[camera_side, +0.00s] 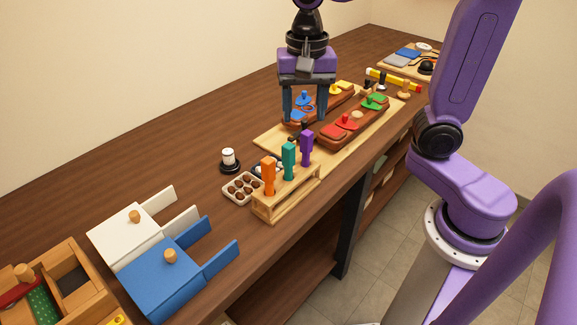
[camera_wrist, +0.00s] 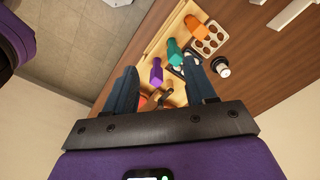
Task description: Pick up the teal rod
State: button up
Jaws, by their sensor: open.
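The teal rod (camera_side: 288,160) stands upright in a wooden rack (camera_side: 290,199) between an orange rod (camera_side: 268,175) and a purple rod (camera_side: 306,148). In the wrist view the teal rod (camera_wrist: 174,52) shows beyond my fingertips, between the purple rod (camera_wrist: 156,72) and the orange rod (camera_wrist: 197,27). My gripper (camera_side: 304,116) is open and empty. It hangs above the wooden board behind the rack, apart from the rods. In the wrist view my gripper's two fingers (camera_wrist: 162,75) stand wide apart. The lower end of the teal rod is hidden in the rack.
A tray of brown balls (camera_side: 243,188) and a black-and-white knob (camera_side: 229,160) stand left of the rack. Wooden blocks with coloured pieces (camera_side: 352,124) lie on the board behind. White (camera_side: 125,235) and blue (camera_side: 165,275) boxes stand front left. The table's left middle is clear.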

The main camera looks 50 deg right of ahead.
jog(key=w+d+r+m, duration=0.1)
jog(key=w+r+m, duration=0.2)
jog(key=w+m, duration=0.35)
jog(key=m, duration=0.3)
send_near(289, 145)
jog(key=f, duration=0.4)
jog(key=w+f, duration=0.1)
jog(key=f, duration=0.1)
jog(key=shift+f, duration=0.4)
jog(key=f, duration=0.4)
jog(key=shift+s+a+f, duration=0.15)
jog(key=shift+s, duration=0.25)
jog(key=shift+f, duration=0.55)
jog(key=shift+c, duration=0.3)
grip_shut()
